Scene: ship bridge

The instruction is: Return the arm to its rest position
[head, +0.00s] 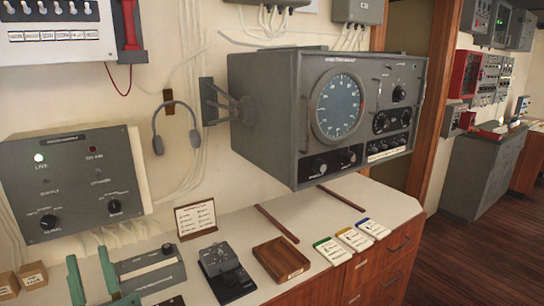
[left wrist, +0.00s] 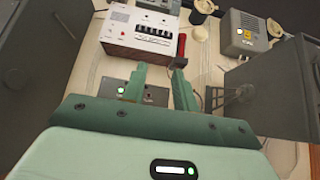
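My left gripper (head: 88,257) shows at the bottom left of the head view, its two green fingers standing up in front of the counter and below the grey wall panel. In the left wrist view the fingers (left wrist: 158,84) are apart with nothing between them, so it is open and empty. The fingers point toward the wall, where the panel with a lit green lamp (left wrist: 122,91) shows behind them. My right gripper is in neither view.
A grey wall panel (head: 72,185), a headset (head: 158,120) and a large radar console (head: 325,112) jut from the wall. The counter (head: 335,205) holds a wooden tray (head: 281,259), a black device (head: 225,273) and several cards. Wooden floor (head: 470,265) is open at the right.

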